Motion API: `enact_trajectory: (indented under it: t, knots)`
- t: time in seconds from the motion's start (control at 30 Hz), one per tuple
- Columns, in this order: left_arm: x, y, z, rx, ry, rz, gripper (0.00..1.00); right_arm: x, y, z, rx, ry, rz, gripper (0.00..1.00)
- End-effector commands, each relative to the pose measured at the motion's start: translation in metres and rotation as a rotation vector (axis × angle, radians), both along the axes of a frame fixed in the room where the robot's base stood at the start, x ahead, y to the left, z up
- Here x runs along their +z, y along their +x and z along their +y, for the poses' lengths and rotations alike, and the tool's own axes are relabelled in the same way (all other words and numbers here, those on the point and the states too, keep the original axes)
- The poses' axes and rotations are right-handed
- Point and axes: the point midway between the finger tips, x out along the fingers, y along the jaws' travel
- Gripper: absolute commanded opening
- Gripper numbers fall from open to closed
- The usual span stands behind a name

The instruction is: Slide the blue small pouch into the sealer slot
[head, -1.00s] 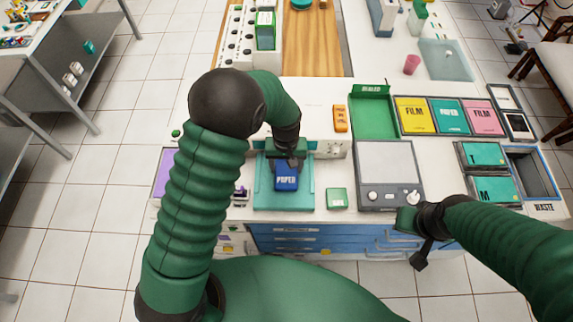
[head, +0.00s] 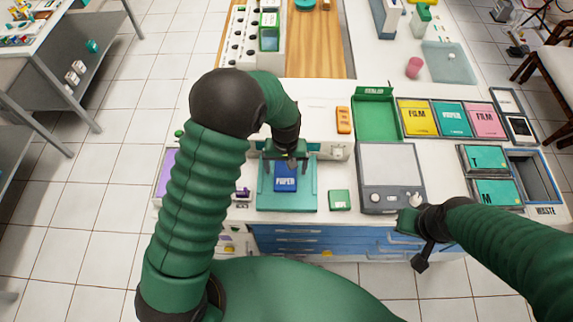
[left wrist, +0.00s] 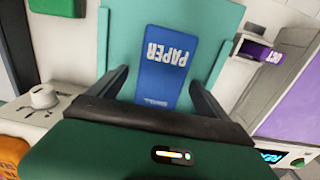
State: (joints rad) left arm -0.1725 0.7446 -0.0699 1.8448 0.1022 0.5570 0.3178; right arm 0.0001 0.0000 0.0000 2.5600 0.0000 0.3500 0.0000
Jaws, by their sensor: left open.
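The blue small pouch (head: 285,181), marked PAPER, lies flat on a teal plate (head: 302,203) in front of a white machine (head: 334,150), which seems to be the sealer. The pouch also shows in the left wrist view (left wrist: 168,68), lettering upside down. My left gripper (head: 289,160) is at the pouch's far end, by the machine's front. In the left wrist view its fingers (left wrist: 158,77) are spread on either side of the pouch, with gaps. The sealer slot is hidden behind my left gripper. My right gripper (head: 420,258) hangs at the counter's front edge, its opening unclear.
A small green block (head: 339,200) sits right of the plate. A grey device with a knob (head: 390,170) stands further right. Behind are a green tray (head: 376,119) and an orange item (head: 344,119). A purple item (head: 165,172) is at left.

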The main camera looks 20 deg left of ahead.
Motion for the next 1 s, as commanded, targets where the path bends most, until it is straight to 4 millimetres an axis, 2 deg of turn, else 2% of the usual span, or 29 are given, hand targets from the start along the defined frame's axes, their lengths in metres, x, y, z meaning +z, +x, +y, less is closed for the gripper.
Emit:
enact_trajectory:
  t: [0.17, 0.27, 0.5, 0.7, 0.83, 1.0]
  knots:
    - [0.016, 0.001, 0.000, 0.000, 0.000, -0.004, 0.88, -0.002, 0.000, 0.000, 0.000, 0.000, 0.000, 0.00]
    - [0.040, 0.002, 0.000, 0.000, 0.000, -0.006, 0.88, -0.004, 0.000, 0.000, 0.000, 0.000, 0.000, 0.00]
    - [0.112, 0.002, -0.001, -0.001, 0.000, -0.006, 0.88, -0.008, 0.000, 0.000, 0.000, 0.000, 0.000, 0.00]
    - [0.155, 0.003, -0.001, 0.000, 0.001, -0.002, 0.88, -0.010, 0.000, 0.000, 0.000, 0.000, 0.000, 0.00]
    - [0.166, 0.002, -0.001, 0.000, 0.001, 0.000, 0.88, -0.010, 0.000, 0.000, 0.000, 0.000, 0.000, 0.00]
    - [0.167, 0.000, 0.001, -0.003, 0.001, -0.002, 0.88, -0.010, 0.000, 0.000, 0.000, 0.000, 0.000, 0.00]
